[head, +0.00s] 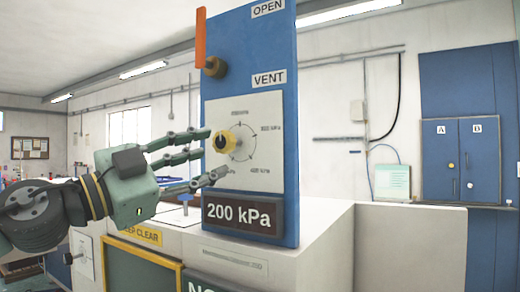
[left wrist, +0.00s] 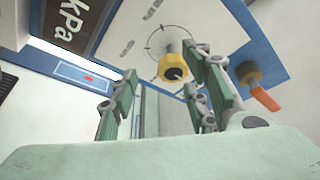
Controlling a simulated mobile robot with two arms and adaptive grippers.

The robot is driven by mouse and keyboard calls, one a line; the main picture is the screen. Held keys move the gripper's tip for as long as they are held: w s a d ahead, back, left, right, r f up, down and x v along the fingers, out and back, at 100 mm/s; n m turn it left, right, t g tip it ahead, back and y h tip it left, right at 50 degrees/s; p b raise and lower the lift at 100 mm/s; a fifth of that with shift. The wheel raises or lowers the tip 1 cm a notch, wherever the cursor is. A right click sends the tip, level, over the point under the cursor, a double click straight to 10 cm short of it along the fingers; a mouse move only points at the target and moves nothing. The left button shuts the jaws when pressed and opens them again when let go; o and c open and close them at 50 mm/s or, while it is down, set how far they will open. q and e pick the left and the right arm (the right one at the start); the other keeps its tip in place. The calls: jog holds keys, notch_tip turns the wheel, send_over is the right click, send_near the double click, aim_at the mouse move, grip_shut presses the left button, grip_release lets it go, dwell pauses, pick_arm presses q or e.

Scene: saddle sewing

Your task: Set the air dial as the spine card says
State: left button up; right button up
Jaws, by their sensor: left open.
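The air dial is a yellow knob (head: 224,142) on a white scale plate (head: 262,112) with kPa marks, fixed to an upright blue panel. A dark display (head: 242,213) below it reads 200 kPa. My left gripper (head: 212,154) is open beside the dial, its fingers pointing at it, with tips above and below the knob's level. In the left wrist view the knob (left wrist: 174,66) shows between the spread fingers (left wrist: 160,80); I cannot tell whether they touch it.
An orange lever (head: 201,38) stands upright on the panel's left edge, near OPEN and VENT labels. The panel stands on a white cabinet (head: 325,225). Blue doors marked A and B (head: 460,160) are at the right. A yellow-framed board (head: 140,262) is below my left arm.

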aim_at(221, 146)
pick_arm(q)
jog(key=shift+w+r, duration=0.1)
jog(key=shift+r, duration=0.15)
jog(key=shift+a+r+p, duration=0.15)
jog(key=shift+r+p, duration=0.15)
jog(key=shift+p, duration=0.05)
jog(key=shift+w+d+r+p, duration=0.55)
jog(key=shift+d+r+p, duration=0.15)
jog(key=shift+d+p, duration=0.15)
jog(key=x, duration=0.3)
jog(key=shift+d+f+p, duration=0.15)
jog(key=shift+f+p, duration=0.15)
jog(key=shift+p, duration=0.1)
jog(key=shift+w+d, duration=0.15)
jog(key=shift+w, duration=0.05)
jog(key=shift+s, duration=0.1)
jog(key=shift+a, duration=0.3)
jog(key=shift+c, duration=0.8)
jog(key=shift+d, duration=0.15)
jog(key=c, duration=0.4)
jog(key=shift+c, duration=0.8)
jog(key=shift+f, duration=0.1)
jog(key=c, duration=0.3)
pick_arm(e)
jog(key=a+r, duration=0.1)
jog(key=s+r, duration=0.1)
jog(key=a+r, duration=0.1)
jog(key=shift+s+a+r, duration=0.3)
jog(key=shift+s+a, duration=0.05)
